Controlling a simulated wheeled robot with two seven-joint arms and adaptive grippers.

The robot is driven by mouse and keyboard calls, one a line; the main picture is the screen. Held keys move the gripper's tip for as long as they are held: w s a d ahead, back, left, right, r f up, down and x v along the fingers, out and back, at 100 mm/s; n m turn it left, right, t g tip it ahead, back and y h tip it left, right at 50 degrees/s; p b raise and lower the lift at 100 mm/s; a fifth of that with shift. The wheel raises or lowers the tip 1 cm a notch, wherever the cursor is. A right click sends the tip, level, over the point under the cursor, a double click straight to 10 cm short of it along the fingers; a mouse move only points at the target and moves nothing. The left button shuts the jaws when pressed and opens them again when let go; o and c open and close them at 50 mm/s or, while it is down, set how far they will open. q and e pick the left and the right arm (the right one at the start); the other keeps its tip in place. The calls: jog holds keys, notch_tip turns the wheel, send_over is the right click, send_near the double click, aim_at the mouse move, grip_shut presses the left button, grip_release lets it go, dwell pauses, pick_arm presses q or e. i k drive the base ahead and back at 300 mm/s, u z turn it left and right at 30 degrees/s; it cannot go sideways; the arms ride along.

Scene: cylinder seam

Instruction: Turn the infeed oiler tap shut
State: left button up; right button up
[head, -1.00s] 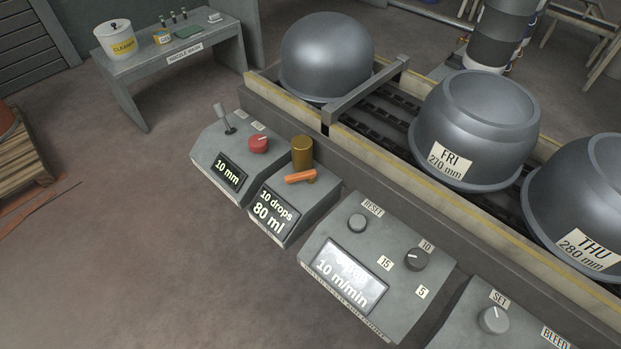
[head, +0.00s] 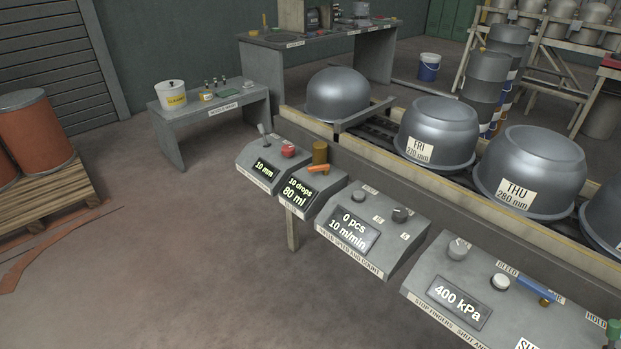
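The oiler box (head: 299,200) stands along the near side of the conveyor, and its display reads "10 drops" and "80 ml". A brass cylinder (head: 320,153) stands upright on its top. An orange tap lever (head: 318,168) sits at the foot of the cylinder and points across to the right. Neither of my grippers shows in the head view, so nothing is touching the tap.
Left of the oiler is a box (head: 262,170) reading 10 mm with a red knob (head: 289,151). To the right are a speed box (head: 355,232) and a 400 kPa box (head: 459,302). Metal bowls (head: 436,133) sit on the conveyor. Floor in front (head: 190,270) is clear.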

aim_at(325, 168)
jog(key=u, duration=0.7)
jog(key=i, duration=1.1)
jog(key=z, duration=0.15)
